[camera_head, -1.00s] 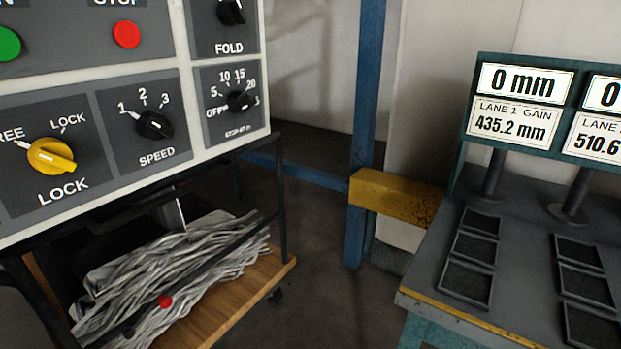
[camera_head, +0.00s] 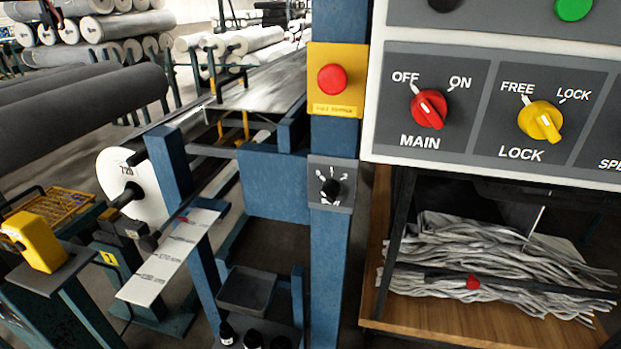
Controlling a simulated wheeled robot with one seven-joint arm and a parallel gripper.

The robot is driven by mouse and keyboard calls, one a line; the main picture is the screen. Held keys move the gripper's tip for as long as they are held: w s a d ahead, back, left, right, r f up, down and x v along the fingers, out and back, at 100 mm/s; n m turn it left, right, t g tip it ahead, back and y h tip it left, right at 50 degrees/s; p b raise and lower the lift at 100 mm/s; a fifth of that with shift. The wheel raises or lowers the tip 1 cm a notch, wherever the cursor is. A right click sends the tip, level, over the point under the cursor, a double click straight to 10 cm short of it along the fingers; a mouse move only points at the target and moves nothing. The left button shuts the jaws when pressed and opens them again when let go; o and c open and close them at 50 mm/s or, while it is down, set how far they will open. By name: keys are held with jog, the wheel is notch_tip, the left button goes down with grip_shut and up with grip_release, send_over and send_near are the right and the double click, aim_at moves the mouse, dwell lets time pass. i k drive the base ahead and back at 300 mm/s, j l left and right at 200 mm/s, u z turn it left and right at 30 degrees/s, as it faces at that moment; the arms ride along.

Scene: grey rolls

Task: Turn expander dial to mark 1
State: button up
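A small black dial (camera_head: 330,188) sits on a grey plate on the blue post, below a yellow box with a red button. It has several small marks around its top, one reading 2 at the right; the others are too small to read surely. No expander label is legible on it, and I cannot tell which mark it points at. My gripper is not in view.
The white control panel (camera_head: 455,150) at the right carries a red MAIN dial (camera_head: 428,109) and a yellow LOCK dial (camera_head: 541,121). The red button (camera_head: 333,79) is just above the black dial. Below the panel, grey strips (camera_head: 480,270) lie on a wooden shelf.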

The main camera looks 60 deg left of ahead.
aim_at(330, 189)
jog(key=u, duration=1.45)
